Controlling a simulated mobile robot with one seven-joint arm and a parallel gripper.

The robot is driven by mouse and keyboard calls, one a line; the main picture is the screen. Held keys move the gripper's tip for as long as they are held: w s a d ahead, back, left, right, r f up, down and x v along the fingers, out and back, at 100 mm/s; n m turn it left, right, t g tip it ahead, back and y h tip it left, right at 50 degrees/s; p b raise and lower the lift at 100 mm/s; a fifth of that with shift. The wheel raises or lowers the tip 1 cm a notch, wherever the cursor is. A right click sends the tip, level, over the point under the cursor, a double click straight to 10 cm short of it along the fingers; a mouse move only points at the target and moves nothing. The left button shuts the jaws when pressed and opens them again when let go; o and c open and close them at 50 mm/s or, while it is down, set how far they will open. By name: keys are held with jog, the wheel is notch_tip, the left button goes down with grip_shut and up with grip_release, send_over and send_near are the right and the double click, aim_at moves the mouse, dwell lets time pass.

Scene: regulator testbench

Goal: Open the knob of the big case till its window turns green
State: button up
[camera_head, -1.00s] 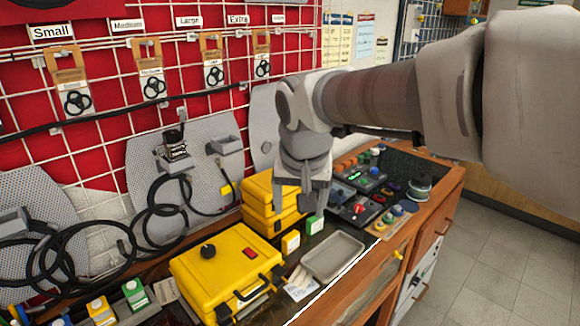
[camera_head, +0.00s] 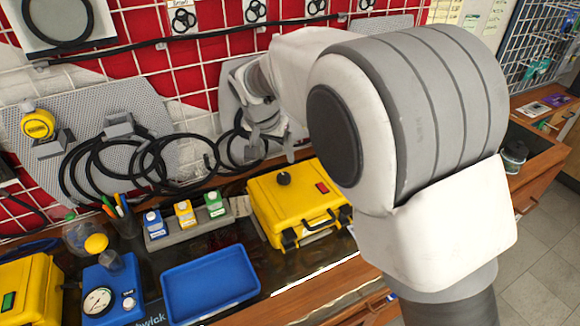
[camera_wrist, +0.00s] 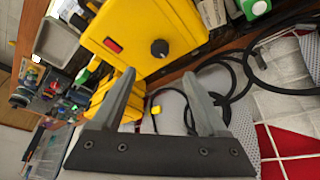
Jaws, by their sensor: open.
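The big yellow case (camera_head: 293,207) sits on the bench, closed, with its handle toward the front. Its black round knob (camera_head: 284,178) is on the top, and its small window (camera_head: 322,187) is red. In the wrist view the case (camera_wrist: 183,52) shows the black knob (camera_wrist: 159,48) and the red window (camera_wrist: 113,45). My gripper (camera_head: 276,145) is above and behind the case, near the pegboard wall. In the wrist view my gripper (camera_wrist: 158,85) is open and empty, its fingers apart from the knob.
A blue tray (camera_head: 211,285) and a block of small coloured bottles (camera_head: 184,222) lie left of the case. Another yellow case (camera_head: 28,290) with a green window stands at far left. Black hoses (camera_head: 150,165) hang behind the bench.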

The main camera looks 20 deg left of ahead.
aim_at(283, 177)
jog(key=p+x, duration=0.1)
jog(key=x, duration=1.1)
jog(key=shift+w+f, duration=0.1)
jog(key=shift+f, duration=0.05)
grip_shut()
